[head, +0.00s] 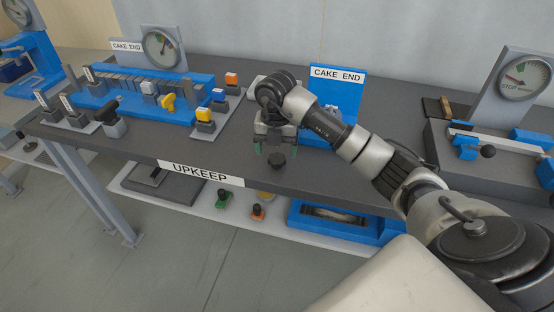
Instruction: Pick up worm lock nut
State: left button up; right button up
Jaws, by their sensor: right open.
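My right gripper (268,148) is open and points down over the front part of the UPKEEP bench (330,178). A small dark knob-shaped part (277,161) sits on the bench top just below and between its fingertips. It may be the worm lock nut, but it carries no readable label. The fingers look apart from it, though contact is too small to judge. My left gripper does not show.
A blue rack (195,82) with blocks and a yellow part (168,102) stands left on the bench. A blue CAKE END stand (345,92) is behind my right arm. A gauge fixture (520,85) stands right. A lower shelf (140,186) holds small coloured-base parts.

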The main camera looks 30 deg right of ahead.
aim_at(277, 158)
jog(key=shift+f, duration=2)
jog(key=shift+d, duration=0.1)
jog(key=c, duration=1)
jog(key=shift+r, duration=0.1)
